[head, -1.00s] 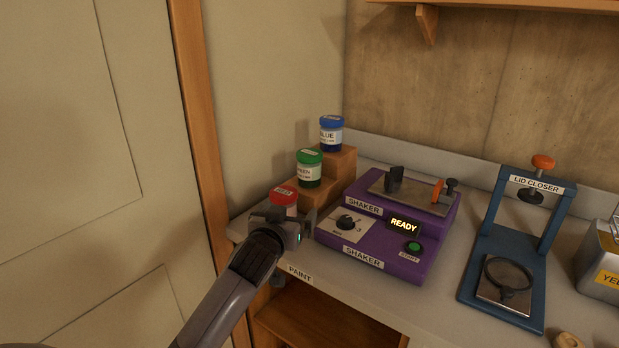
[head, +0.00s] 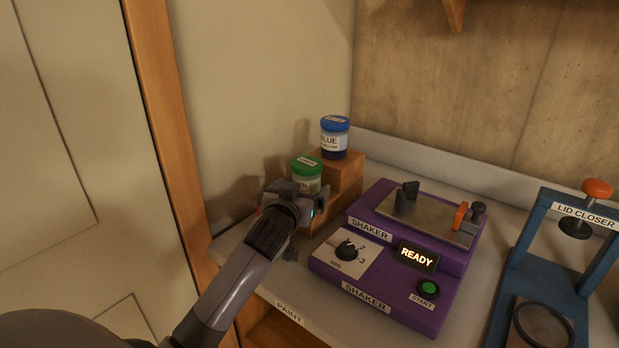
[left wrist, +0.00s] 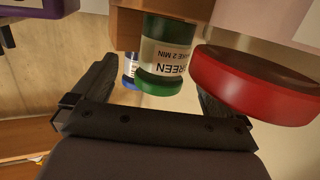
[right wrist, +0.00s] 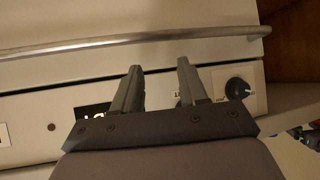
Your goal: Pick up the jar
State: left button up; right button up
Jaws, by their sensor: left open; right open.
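My left gripper (head: 300,204) is open in front of the stepped wooden stand. In the left wrist view the green-lidded jar (left wrist: 165,55), labelled GREEN, shows between the open fingers (left wrist: 152,75), with no visible grip on it. The green jar (head: 307,172) is partly covered by the gripper in the head view. A red-lidded jar (left wrist: 262,88) is close beside one finger in the left wrist view; the gripper hides it in the head view. The blue-lidded jar (head: 334,138) stands on the top step. My right gripper (right wrist: 160,68) is open and empty.
The purple shaker (head: 385,290), reading READY, stands right of the wooden stand (head: 349,178). A blue lid closer (head: 522,272) is farther right. The wall is close behind the jars. A metal rail (right wrist: 130,42) crosses a pale front ahead of my right gripper.

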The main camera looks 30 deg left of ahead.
aim_at(303, 182)
pick_arm(q)
jog(key=shift+a+r+p+x, duration=0.1)
jog(key=shift+r+p+x, duration=0.1)
jog(key=shift+x, duration=0.65)
jog(key=shift+a+r+p+x, duration=0.1)
jog(key=shift+p+x, duration=0.1)
jog(key=shift+x, duration=0.65)
jog(key=shift+a+r+p+x, duration=0.1)
jog(key=shift+p+x, duration=0.1)
jog(key=shift+x, duration=0.65)
jog(key=shift+w+a+f, duration=0.1)
jog(key=shift+w+a, duration=0.1)
jog(key=shift+w, duration=0.45)
jog(key=shift+c, duration=0.3)
jog(key=c, duration=1)
jog(key=shift+c, duration=1)
jog(key=shift+r, duration=0.2)
